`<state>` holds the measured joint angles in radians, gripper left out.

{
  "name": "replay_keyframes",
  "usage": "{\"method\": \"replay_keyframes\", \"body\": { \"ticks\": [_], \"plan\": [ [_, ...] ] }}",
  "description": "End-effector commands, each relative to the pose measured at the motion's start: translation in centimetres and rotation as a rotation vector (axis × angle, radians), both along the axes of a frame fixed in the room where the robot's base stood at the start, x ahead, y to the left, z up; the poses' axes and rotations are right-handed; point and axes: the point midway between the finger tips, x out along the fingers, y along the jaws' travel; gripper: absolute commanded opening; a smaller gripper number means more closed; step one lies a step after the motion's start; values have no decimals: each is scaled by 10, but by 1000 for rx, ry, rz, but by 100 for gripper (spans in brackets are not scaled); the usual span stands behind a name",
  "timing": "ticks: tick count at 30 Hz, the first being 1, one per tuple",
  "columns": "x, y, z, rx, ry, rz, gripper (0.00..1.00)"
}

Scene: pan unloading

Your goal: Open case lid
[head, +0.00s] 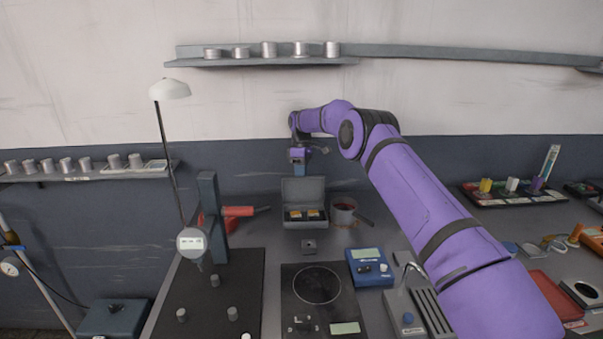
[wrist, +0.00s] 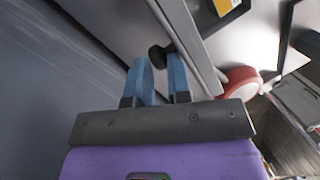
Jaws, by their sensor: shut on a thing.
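The grey case (head: 304,222) stands on the bench below my arm, with its lid (head: 303,187) raised roughly upright at the back. Two small orange-yellow items lie in its dark interior. My gripper (head: 299,168) is at the top edge of the lid. In the wrist view, the blue fingers of my gripper (wrist: 160,68) are closed around a dark round knob (wrist: 157,54) at the edge of the grey lid (wrist: 178,30). Part of the case interior shows at the top right of the wrist view.
A dial gauge stand (head: 208,210), a blue instrument (head: 369,268) and a black scale (head: 317,300) are in front. A wall shelf (head: 262,61) hangs above.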

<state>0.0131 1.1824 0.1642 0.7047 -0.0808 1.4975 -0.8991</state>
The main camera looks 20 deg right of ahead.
Motion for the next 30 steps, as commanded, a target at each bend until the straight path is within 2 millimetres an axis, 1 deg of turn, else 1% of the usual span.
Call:
{"method": "replay_keyframes", "body": {
  "ticks": [1,9,10,11,12,14,15,26,30],
  "plan": [
    [-8,-6,-24,-10,42,-5,0],
    [-8,-7,-24,-11,44,-6,0],
    [-8,-7,-24,-11,45,-6,20],
    [-8,-7,-24,-11,45,-6,27],
    [-8,-7,-24,-12,45,-6,36],
    [-8,-7,-24,-11,46,-5,50],
    [-8,-6,-24,-11,46,-5,52],
    [-8,-4,-24,-9,45,0,52],
    [-8,-3,-20,-9,42,0,52]
  ]
}}
